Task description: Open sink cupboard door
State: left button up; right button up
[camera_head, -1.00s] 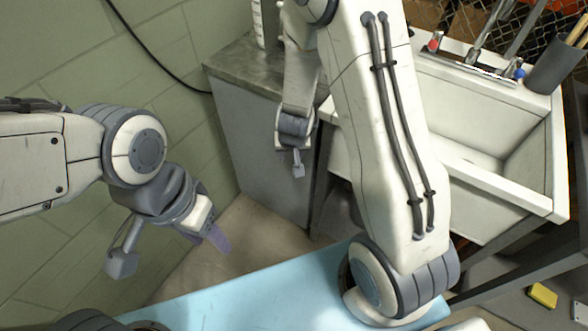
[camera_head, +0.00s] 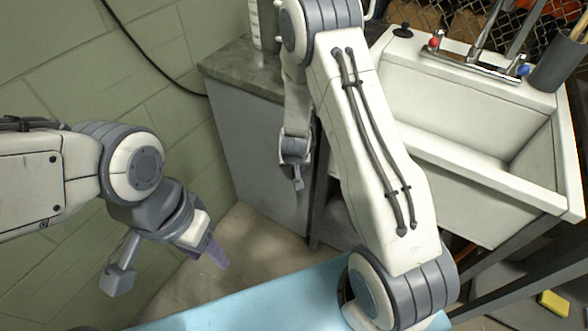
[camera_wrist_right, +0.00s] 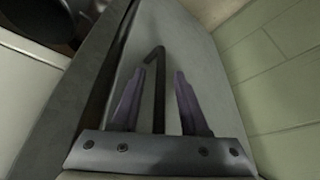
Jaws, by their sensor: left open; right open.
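The sink cupboard (camera_head: 258,150) is a grey box with a dark worktop, left of the sink. In the right wrist view its grey door (camera_wrist_right: 190,45) fills the middle, with a thin dark bent handle (camera_wrist_right: 159,88) on it. My right gripper (camera_wrist_right: 163,72) is open, its purple fingers on either side of the handle, apart from it as far as I can tell. In the head view my right wrist (camera_head: 295,150) is in front of the cupboard; its fingers are hidden there. My left gripper (camera_head: 215,252) is open and empty, low at the left, away from the cupboard.
A white sink (camera_head: 460,130) with taps stands right of the cupboard, a dark cup (camera_head: 556,66) at its corner. A light blue surface (camera_head: 250,300) lies below. A green block wall (camera_head: 60,90) is at the left. A yellow sponge-like block (camera_head: 553,303) is at bottom right.

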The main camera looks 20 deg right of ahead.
grip_shut()
dwell(1.4)
